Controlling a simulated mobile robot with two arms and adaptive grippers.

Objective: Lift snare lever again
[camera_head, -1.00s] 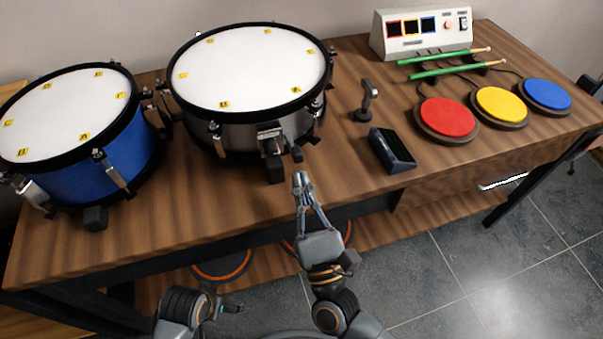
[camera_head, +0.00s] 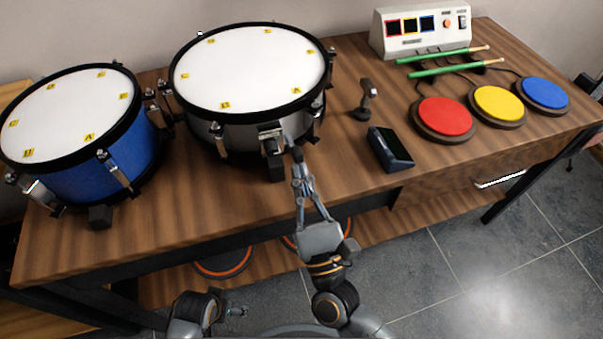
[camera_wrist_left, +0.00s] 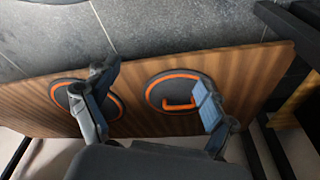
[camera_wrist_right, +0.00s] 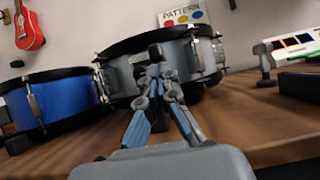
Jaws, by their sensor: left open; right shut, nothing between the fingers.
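The snare drum (camera_head: 250,68) with a white head and grey shell stands at the back middle of the table. Its lever mechanism (camera_head: 270,138) is on the front of the shell, and it also shows in the right wrist view (camera_wrist_right: 154,50). My right gripper (camera_head: 296,157) is shut and empty, its tips right at the lever's right side. Whether they touch it I cannot tell. In the right wrist view the closed fingers (camera_wrist_right: 160,78) overlap the lever and hide part of it. My left gripper (camera_wrist_left: 158,88) is open and empty, low in front of the table, over the lower shelf.
A blue drum (camera_head: 72,125) stands left of the snare. To the right are a small metal stand (camera_head: 366,98), a dark box (camera_head: 390,150), red (camera_head: 445,118), yellow and blue pads, green sticks (camera_head: 442,71) and a white console (camera_head: 420,32). The table front (camera_head: 230,205) is clear.

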